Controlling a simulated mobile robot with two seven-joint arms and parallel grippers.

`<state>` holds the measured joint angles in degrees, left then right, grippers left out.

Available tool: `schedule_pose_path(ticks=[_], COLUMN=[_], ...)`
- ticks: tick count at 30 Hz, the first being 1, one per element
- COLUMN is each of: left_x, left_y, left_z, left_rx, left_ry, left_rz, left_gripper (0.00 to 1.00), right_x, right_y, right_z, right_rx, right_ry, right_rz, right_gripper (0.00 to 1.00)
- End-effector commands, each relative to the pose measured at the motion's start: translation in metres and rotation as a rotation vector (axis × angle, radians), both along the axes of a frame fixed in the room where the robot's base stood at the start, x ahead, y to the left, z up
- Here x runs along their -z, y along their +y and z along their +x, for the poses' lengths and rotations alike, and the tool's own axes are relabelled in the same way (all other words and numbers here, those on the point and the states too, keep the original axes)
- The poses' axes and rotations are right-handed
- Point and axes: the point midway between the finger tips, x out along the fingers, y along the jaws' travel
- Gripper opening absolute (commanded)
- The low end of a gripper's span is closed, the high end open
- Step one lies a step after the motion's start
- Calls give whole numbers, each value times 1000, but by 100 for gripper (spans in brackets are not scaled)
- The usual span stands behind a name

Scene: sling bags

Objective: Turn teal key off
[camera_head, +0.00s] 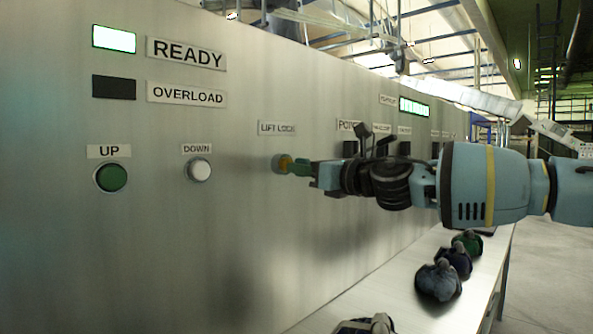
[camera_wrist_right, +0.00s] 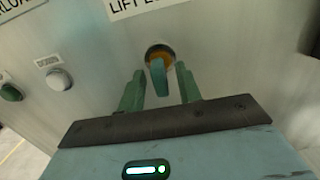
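The teal key (camera_wrist_right: 158,76) sits in a round brass-orange lock (camera_wrist_right: 160,52) under the LIFT LOCK label (camera_head: 277,128) on the grey panel. In the right wrist view the key's flat handle points down toward me, slightly tilted. My right gripper (camera_wrist_right: 160,86) is open, with one green finger on each side of the key and a gap visible on both sides. In the head view the right gripper (camera_head: 302,168) reaches the lock from the right, and its fingers mostly hide the key. My left gripper is not in view.
On the panel are a green UP button (camera_head: 111,177), a white DOWN button (camera_head: 199,170), a lit READY lamp (camera_head: 114,39) and a dark OVERLOAD lamp (camera_head: 114,87). Several bags, including a grey-blue one (camera_head: 437,282), lie on the white table (camera_head: 400,300) below my right arm.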

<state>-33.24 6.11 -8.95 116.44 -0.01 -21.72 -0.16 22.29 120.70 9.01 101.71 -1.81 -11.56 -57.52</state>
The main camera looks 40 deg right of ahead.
Motion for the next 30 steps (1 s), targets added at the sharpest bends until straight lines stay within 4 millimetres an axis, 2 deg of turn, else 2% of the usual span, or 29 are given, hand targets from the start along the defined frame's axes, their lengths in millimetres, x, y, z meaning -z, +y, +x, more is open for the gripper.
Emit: schedule_pose_path(ticks=[2, 9, 10, 15, 24, 30], left_x=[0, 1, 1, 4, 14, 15], left_y=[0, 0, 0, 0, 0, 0], left_z=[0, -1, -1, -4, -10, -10], left_rx=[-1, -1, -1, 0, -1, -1], left_ry=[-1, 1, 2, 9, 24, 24], left_rz=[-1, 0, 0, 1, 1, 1], left_gripper=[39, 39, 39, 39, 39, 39], right_x=[0, 0, 0, 1, 2, 1], right_y=[0, 0, 0, 0, 0, 0], right_z=[0, 0, 0, 0, 0, 0], right_rx=[0, 0, 0, 2, 21, 22], right_ry=[0, 0, 0, -2, -24, -27], right_rz=[0, 0, 0, -32, -298, -333], right_gripper=[33, 2, 0, 0, 0, 0])
